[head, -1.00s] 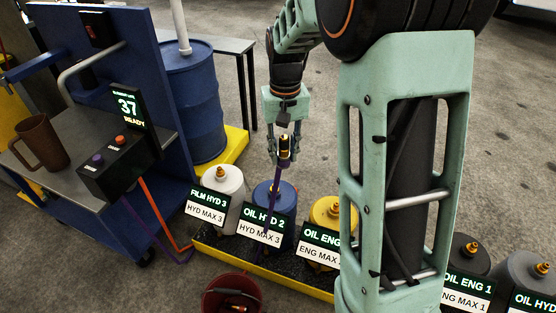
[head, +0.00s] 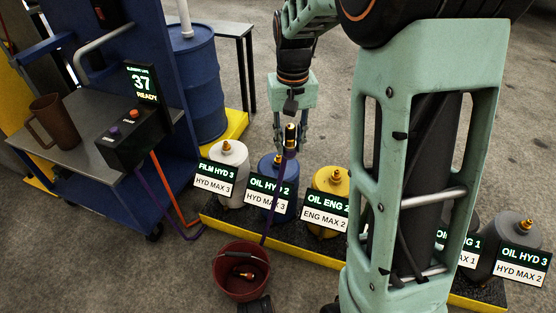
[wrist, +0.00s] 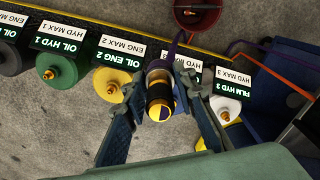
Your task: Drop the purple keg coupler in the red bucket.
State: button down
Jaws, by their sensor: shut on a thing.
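The purple keg coupler (head: 290,138) is a dark cylinder with brass bands and a purple hose hanging from it. My gripper (head: 291,146) is shut on it and holds it upright above the blue OIL HYD 2 keg. In the wrist view the coupler (wrist: 160,97) sits between my gripper's two fingers (wrist: 157,107). The red bucket (head: 239,284) stands on the floor in front of the keg tray, to the left of the coupler and nearer. A dark piece with a brass tip (head: 244,275) lies inside it.
White, blue and yellow kegs (head: 331,184) stand in a row on a yellow-edged tray (head: 220,222), with grey ones at right. A blue cart with a control box (head: 122,135) and brown mug (head: 52,122) is at left. Purple and orange hoses (head: 168,205) run from the box.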

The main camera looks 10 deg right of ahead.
aim_at(239, 286)
jog(key=k+j+z, duration=0.1)
jog(key=j, duration=0.2)
jog(key=k+j, duration=0.2)
jog(key=k+j+z, duration=0.2)
jog(key=j, duration=0.55)
jog(key=i+j, duration=0.15)
jog(key=j, duration=0.15)
jog(key=i+j+z, duration=0.15)
jog(key=i+j, duration=0.1)
jog(key=j, duration=0.3)
